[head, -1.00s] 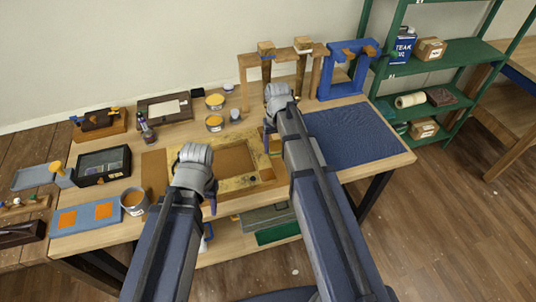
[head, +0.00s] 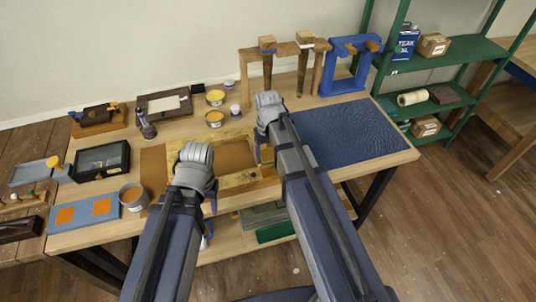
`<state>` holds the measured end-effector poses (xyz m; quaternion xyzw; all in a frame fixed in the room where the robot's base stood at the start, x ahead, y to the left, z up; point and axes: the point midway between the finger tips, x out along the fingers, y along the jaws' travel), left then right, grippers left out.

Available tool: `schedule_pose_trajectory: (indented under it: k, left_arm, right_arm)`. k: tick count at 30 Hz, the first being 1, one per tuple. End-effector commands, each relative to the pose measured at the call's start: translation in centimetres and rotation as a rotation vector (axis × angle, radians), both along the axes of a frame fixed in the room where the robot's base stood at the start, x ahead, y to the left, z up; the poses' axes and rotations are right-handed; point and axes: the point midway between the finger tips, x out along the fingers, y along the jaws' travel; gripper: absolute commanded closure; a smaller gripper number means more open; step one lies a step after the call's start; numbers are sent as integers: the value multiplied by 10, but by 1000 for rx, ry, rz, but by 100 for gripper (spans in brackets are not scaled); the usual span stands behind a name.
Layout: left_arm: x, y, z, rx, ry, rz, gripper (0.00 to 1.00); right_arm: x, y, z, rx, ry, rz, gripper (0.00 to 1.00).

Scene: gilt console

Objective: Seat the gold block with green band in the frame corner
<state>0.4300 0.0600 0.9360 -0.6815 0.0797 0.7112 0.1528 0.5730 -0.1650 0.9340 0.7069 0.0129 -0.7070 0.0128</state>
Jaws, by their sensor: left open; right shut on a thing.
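The gilt frame (head: 238,183) lies on the bench around a brown inner panel (head: 229,154). My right gripper (head: 262,155) is over the frame's right side, shut on the gold block with green band (head: 267,171). Only a small yellowish part of the block shows beside the hand and forearm. I cannot tell whether it touches the frame corner. My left gripper (head: 211,198) is open and empty over the front left part of the frame, and its arm hides some of that part.
A blue mat (head: 350,132) lies to the right. Wooden stands (head: 272,67) and a blue stand (head: 349,67) are behind. Open tins (head: 215,118) stand behind the frame. A grey tin (head: 133,196) and dark box (head: 101,160) are to the left.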

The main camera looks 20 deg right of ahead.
Motion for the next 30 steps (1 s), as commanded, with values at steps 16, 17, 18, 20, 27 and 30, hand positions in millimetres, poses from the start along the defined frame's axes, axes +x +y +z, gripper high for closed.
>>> schedule_pose_trajectory:
  k: [16, 17, 18, 20, 27, 30]
  left_arm:
    - [0, 0, -46, 0, 0, 0, 50]
    - [0, 0, -48, 0, 0, 0, 50]
    - [0, 0, -50, 0, 0, 0, 50]
    - [0, 0, -52, 0, 0, 0, 50]
    - [0, 0, -54, 0, 0, 0, 50]
    - [0, 0, -54, 0, 0, 0, 50]
  right_arm:
    - [0, 0, -46, 0, 0, 0, 86]
    - [0, 0, -48, 0, 0, 0, 86]
    - [0, 0, -50, 0, 0, 0, 86]
    - [0, 0, -52, 0, 0, 0, 86]
    - [0, 0, -54, 0, 0, 0, 86]
    - [0, 0, -54, 0, 0, 0, 86]
